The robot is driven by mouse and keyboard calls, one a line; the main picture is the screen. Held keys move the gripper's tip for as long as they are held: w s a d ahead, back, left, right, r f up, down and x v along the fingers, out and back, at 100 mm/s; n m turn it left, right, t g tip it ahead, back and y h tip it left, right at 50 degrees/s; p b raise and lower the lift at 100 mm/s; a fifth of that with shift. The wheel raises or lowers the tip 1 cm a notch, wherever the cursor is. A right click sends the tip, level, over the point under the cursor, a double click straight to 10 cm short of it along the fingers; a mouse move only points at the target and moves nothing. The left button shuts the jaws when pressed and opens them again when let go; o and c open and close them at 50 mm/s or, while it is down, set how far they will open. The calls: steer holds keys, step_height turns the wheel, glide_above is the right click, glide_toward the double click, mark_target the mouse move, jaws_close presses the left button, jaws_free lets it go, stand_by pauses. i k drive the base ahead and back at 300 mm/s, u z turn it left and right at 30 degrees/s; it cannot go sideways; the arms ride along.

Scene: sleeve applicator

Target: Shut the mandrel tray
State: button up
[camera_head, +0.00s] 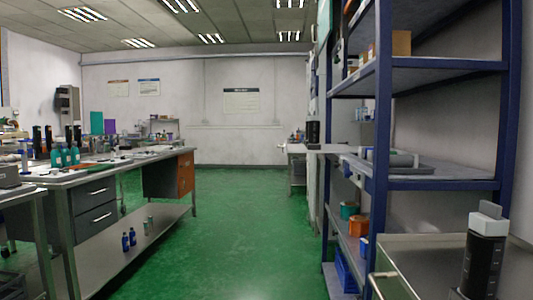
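I cannot make out a mandrel tray for certain in the head view. A black upright device with a light grey top (485,250) stands at the lower right on a metal-topped bench. I cannot tell whether it is the sleeve applicator. A grey, low, flat device (392,158) lies on the middle shelf of the blue rack; its details are too small to tell. My gripper is not in view.
A blue-framed rack (382,110) stands at the right, beside the metal bench (420,262). A long workbench (130,160) with drawers, bottles and devices runs along the left. The green floor (235,225) between them is clear back to the far wall.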

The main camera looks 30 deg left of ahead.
mark_target(315, 146)
steer(key=u, duration=0.5)
steer(key=k, duration=1.1)
steer(key=u, duration=1.25)
steer(key=i, duration=0.9)
steer(key=u, duration=0.85)
steer(key=i, duration=1)
steer(key=z, duration=0.6)
steer(key=i, duration=0.85)
steer(key=z, duration=1.35)
steer(key=i, duration=0.75)
steer(key=u, duration=0.45)
steer(key=i, duration=1.8)
steer(key=u, duration=0.15)
